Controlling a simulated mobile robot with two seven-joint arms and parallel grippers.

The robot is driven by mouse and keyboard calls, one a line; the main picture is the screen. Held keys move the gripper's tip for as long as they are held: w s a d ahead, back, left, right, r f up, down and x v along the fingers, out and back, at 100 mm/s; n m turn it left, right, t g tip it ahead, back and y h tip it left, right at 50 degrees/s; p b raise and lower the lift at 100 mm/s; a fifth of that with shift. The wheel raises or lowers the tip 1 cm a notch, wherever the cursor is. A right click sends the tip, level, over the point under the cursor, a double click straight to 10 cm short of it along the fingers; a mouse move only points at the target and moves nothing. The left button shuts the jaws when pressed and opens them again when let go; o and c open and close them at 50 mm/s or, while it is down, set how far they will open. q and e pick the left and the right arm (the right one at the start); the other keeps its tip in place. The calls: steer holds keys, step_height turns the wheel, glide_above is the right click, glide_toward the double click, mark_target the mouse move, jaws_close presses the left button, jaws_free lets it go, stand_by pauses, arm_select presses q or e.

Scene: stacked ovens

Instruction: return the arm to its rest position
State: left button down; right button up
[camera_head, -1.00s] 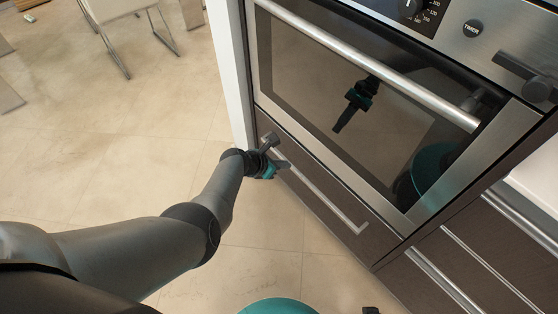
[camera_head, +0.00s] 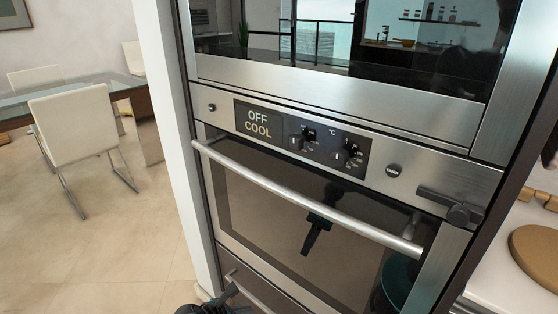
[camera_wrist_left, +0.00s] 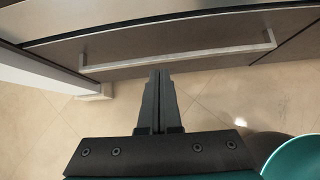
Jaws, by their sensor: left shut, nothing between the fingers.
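My left gripper (camera_head: 228,296) shows only in part at the bottom edge of the head view, low in front of the drawer below the oven. In the left wrist view the left gripper (camera_wrist_left: 159,75) is shut and empty, its two dark fingers together. The fingertips lie close to the drawer handle (camera_wrist_left: 185,58) in the picture; I cannot tell whether they touch it. The rest of my left arm is outside the head view. My right gripper is not in view.
The lower oven door (camera_head: 290,225) is shut, with a long bar handle (camera_head: 300,205). Its display (camera_head: 258,120) reads OFF COOL. A white wall edge (camera_head: 168,120) stands left of the ovens. Open floor (camera_head: 100,240) lies left, with a chair (camera_head: 85,130) and a glass table (camera_head: 70,88) behind.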

arm_select(q)
steer(key=s+a+f+m+g+y, duration=0.2)
steer(key=s+a+f+m, duration=0.2)
steer(key=s+f+m, duration=0.4)
steer(key=s+a+f+m+g+y, duration=0.15)
steer(key=s+a+f+m, duration=0.3)
steer(key=s, duration=0.55)
steer(key=s+a+f+m+y, duration=0.1)
steer(key=s+a+f+m, duration=0.1)
steer(key=s+m, duration=0.7)
steer(key=s+a+f+m+g+y+p, duration=0.1)
steer(key=s+a+f+m, duration=0.1)
steer(key=s+m, duration=0.6)
steer(key=s, duration=0.4)
steer(key=shift+f+m+p, duration=0.25)
steer(key=shift+m+p, duration=0.05)
steer(key=shift+m, duration=0.05)
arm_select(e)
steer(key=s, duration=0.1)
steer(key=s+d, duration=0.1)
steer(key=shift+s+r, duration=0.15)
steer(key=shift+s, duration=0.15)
arm_select(q)
steer(key=shift+s+a+y, duration=0.1)
steer(key=shift+y, duration=0.15)
